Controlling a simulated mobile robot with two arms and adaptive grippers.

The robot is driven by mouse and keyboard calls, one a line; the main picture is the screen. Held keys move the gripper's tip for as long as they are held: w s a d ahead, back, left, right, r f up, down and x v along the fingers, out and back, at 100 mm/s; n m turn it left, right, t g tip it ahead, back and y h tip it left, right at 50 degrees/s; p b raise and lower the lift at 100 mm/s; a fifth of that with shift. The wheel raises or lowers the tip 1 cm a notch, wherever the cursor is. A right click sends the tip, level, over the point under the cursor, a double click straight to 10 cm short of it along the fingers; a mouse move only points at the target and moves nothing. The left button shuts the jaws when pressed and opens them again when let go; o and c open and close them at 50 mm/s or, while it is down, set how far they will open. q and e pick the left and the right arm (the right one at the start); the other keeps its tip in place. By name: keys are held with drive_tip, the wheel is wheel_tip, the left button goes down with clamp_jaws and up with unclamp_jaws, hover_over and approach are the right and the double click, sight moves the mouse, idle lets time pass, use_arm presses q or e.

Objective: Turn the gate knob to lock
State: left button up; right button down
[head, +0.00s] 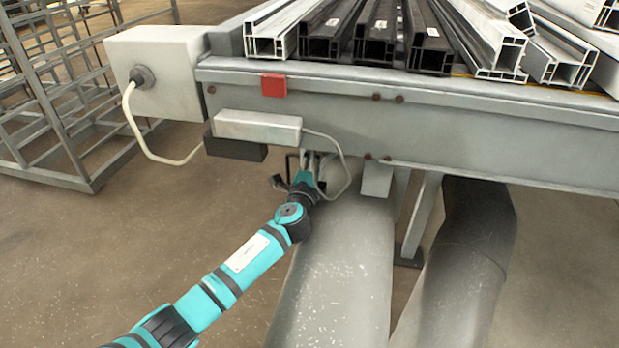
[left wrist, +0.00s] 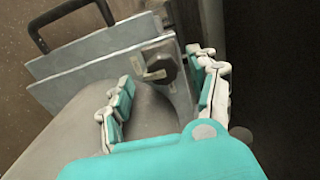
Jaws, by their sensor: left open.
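In the left wrist view, a dark knob (left wrist: 160,68) sits on the face of the grey gate plates (left wrist: 100,62). A light pointer or tab shows at its left side. A black handle (left wrist: 68,12) stands on the gate's far left edge. My left gripper (left wrist: 165,72) is open, with one finger to the left of the knob and one to its right. I cannot tell whether either finger touches it. In the head view, my left gripper (head: 301,166) is under the bench edge at the top of a grey duct, and it hides the knob there. My right gripper is not in view.
The bench (head: 480,135) overhangs the duct (head: 335,270), with white and black profiles (head: 377,30) on top. A white box (head: 258,126) with a hanging cable (head: 346,170) is close above the gripper. A second duct (head: 460,260) stands right. Open floor lies left.

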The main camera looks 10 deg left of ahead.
use_arm(q)
drive_tip(key=s, duration=1)
drive_tip(key=shift+s, duration=0.15)
drive_tip(key=shift+f, duration=0.1)
